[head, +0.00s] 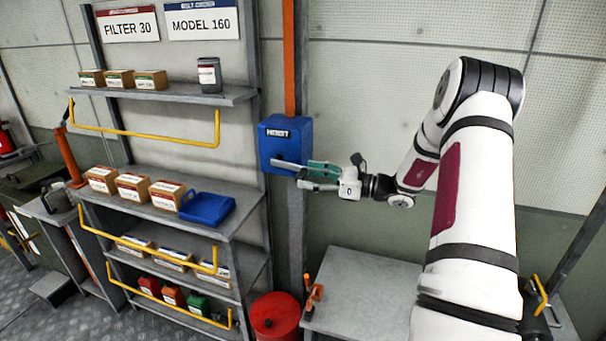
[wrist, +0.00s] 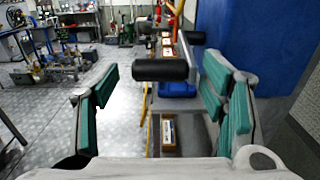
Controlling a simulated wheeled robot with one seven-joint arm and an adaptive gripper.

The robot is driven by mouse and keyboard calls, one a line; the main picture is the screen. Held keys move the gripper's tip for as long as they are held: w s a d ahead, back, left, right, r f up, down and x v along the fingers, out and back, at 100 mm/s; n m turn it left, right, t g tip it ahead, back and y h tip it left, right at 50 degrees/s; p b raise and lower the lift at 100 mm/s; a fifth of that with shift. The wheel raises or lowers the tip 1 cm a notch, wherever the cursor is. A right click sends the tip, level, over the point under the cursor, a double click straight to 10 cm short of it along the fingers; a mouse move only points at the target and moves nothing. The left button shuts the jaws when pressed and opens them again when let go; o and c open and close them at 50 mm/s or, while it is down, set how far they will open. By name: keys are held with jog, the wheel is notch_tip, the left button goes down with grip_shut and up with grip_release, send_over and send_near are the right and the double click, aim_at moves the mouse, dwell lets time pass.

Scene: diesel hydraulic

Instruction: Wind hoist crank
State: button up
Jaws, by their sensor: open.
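The blue hoist box (head: 284,145), labelled HOIST, is mounted on an upright post in the middle of the head view. Its side fills the right of the wrist view (wrist: 250,40). A grey crank arm (head: 288,167) shows at the box's lower front. In the wrist view the crank's black cylindrical handle (wrist: 160,70) lies crosswise, between the green-padded fingers in the picture. My gripper (head: 305,174) is open just right of the crank, its fingers (wrist: 161,88) apart on either side of the handle. I see no contact; the depth between fingers and handle is hard to tell.
A shelf unit (head: 160,205) with cartons and a blue tray (head: 207,208) stands left of the hoist. A red drum (head: 276,316) and a grey bench (head: 365,290) are below. An orange post (head: 289,60) rises above the box. Open floor (wrist: 70,110) shows at left in the wrist view.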

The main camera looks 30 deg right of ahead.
aim_at(288, 168)
jog(key=shift+x, duration=1.4)
